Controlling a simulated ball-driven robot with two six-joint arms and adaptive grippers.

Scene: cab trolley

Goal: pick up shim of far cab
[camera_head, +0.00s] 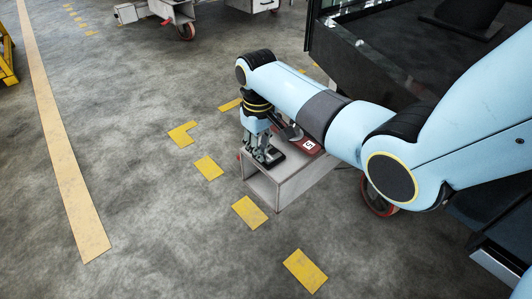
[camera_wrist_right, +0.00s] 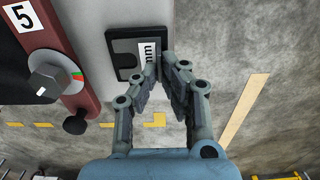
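My right gripper (camera_head: 262,158) reaches down from the right onto the top of a grey box-like cab step (camera_head: 290,185). In the right wrist view, a flat black holder (camera_wrist_right: 112,62) lies on the light grey top. A grey-white plate marked "mm" (camera_wrist_right: 146,52), apparently the shim, sits in it. The right fingertips (camera_wrist_right: 170,68) are close together at the holder's right edge, overlapping the plate's lower right side. I cannot tell whether they grip it. The holder also shows in the head view (camera_head: 275,156). My left gripper is not in view.
A dark red part with a "5" label (camera_wrist_right: 45,45), a grey knob and a black knob (camera_wrist_right: 76,124) lies beside the holder. A dark cab body (camera_head: 400,65) stands behind my right arm. Floor to the left is open, with yellow marks (camera_head: 208,167).

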